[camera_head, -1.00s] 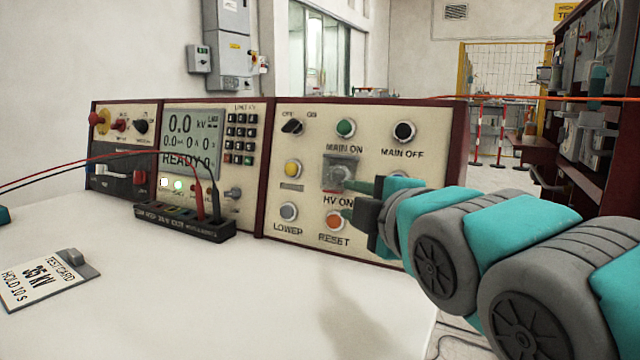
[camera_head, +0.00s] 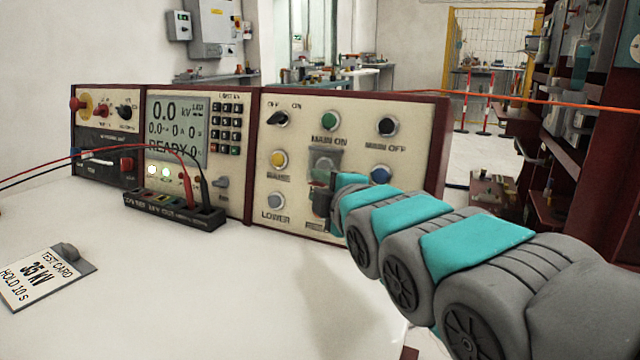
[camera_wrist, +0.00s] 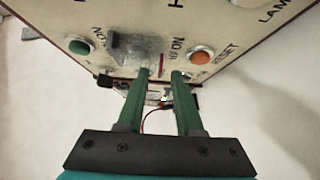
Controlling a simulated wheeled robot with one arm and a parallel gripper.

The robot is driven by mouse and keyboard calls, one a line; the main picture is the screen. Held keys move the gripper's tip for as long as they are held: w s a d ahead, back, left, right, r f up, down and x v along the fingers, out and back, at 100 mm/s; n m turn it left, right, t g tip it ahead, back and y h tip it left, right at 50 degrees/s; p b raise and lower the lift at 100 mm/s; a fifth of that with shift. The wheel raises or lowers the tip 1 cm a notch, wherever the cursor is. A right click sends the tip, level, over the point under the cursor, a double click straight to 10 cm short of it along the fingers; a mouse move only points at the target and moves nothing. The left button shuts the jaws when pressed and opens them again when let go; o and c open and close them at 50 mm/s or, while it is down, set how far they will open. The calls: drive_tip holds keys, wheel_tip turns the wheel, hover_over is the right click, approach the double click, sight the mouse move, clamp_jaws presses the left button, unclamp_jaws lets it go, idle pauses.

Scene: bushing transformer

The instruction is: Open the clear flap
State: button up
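The clear flap (camera_head: 324,158) is a small see-through cover at HV ON on the cream control panel, and looks closed. In the wrist view the flap (camera_wrist: 140,48) is a greyish box just beyond my fingertips, between a green and an orange button. My gripper (camera_head: 318,178) is at the flap's lower part in the head view, its arm coming from the right. In the wrist view my gripper's (camera_wrist: 161,74) two green fingers are apart, with no object clearly held. I cannot tell whether a fingertip touches the flap. The HV ON label is hidden in the head view.
The control panel (camera_head: 295,205) stands on a white bench (camera_head: 180,285). Green, yellow and blue buttons (camera_head: 379,175) surround the flap. A dark terminal block (camera_head: 175,212) with red and black leads sits left, and a test card (camera_head: 45,278) lies front left.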

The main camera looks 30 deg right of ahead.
drive_tip(key=shift+c, duration=0.2)
clamp_jaws()
idle(1.1)
